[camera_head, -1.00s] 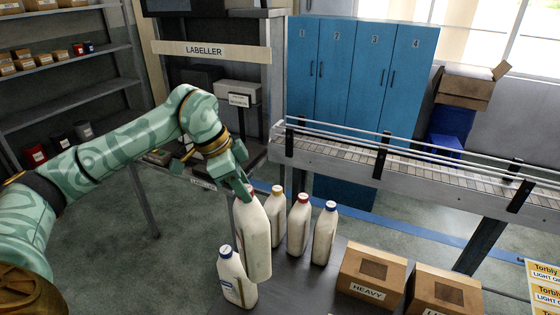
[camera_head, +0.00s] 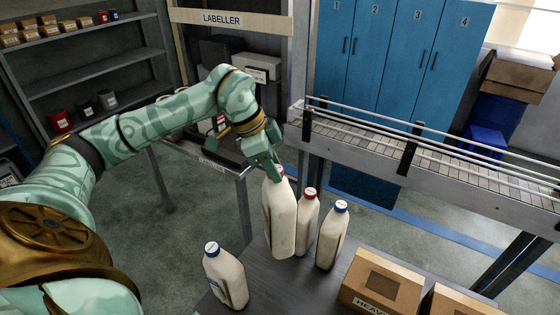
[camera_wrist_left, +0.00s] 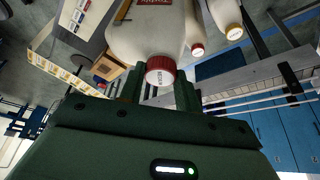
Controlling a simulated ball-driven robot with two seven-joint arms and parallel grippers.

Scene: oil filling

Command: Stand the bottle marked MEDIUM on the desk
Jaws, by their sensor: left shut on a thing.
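My left gripper (camera_head: 275,172) is shut on the neck of a large white bottle with a red cap (camera_head: 280,218). The red cap (camera_wrist_left: 160,71) sits between the fingers in the left wrist view, with part of a dark red label at the picture's top edge, too cut off to read. The bottle is roughly upright over the desk (camera_head: 262,288); I cannot tell whether its base touches. Other white bottles on the desk are one with a red cap (camera_head: 307,222), one with a blue cap (camera_head: 331,240) and a blue-capped one at the left (camera_head: 226,278). My right gripper is out of view.
A box marked HEAVY (camera_head: 372,303) and another box (camera_head: 455,303) stand at the desk's right. A conveyor (camera_head: 420,155) runs behind. Desk between the left bottle and HEAVY box is clear.

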